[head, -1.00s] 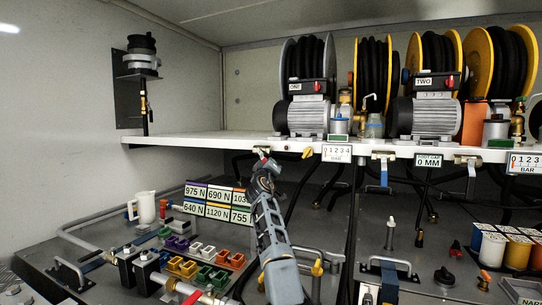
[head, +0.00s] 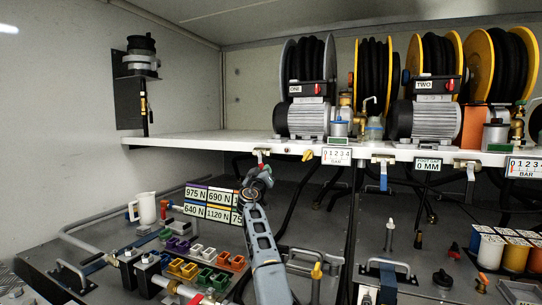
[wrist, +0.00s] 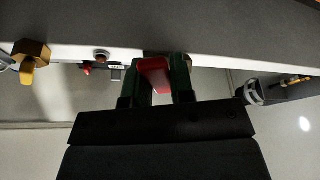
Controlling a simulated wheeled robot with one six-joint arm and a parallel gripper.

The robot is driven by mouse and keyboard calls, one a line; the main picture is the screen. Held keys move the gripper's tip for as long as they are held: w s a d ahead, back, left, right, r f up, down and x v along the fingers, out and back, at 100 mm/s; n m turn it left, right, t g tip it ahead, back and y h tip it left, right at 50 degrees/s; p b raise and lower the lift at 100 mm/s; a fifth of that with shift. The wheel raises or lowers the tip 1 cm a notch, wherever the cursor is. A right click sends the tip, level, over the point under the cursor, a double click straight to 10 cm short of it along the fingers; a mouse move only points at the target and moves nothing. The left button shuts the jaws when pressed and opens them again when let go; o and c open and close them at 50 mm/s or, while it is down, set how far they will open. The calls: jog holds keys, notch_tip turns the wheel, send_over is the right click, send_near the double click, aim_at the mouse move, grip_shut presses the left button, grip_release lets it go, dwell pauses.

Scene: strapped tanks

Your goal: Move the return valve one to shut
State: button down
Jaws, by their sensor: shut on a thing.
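My gripper (wrist: 156,68) is shut on a red handle (wrist: 154,82) in the wrist view. The handle sits between the two dark fingers, close under the pale edge of the shelf. In the head view my gripper (head: 262,170) is just below the front edge of the shelf, under the pump labelled ONE (head: 309,110). A small metal valve fitting (head: 261,153) hangs from the shelf edge above it. No return label is readable, and I cannot tell the exact handle angle.
A yellow-handled valve (head: 308,155) is close by on the shelf edge (head: 215,142), with a gauge plate (head: 337,156) beside it. Black hoses hang behind. Force plates (head: 195,209) and coloured blocks (head: 205,275) lie on the bench below. A white jug (head: 146,208) stands left.

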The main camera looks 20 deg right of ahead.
jog(key=shift+w+a+m+g+h+p, duration=0.2)
jog(key=shift+m+h+p, duration=0.1)
jog(key=shift+m, duration=0.3)
jog(key=shift+w+a+m+g+h+p, duration=0.1)
jog(key=shift+w+a+m+h+p, duration=0.15)
jog(key=shift+m, duration=0.35)
jog(key=shift+f+m, duration=0.2)
jog(key=shift+m, duration=0.1)
jog(key=c, duration=0.9)
grip_release()
jog(key=shift+s+f, duration=0.1)
jog(key=shift+f, duration=0.05)
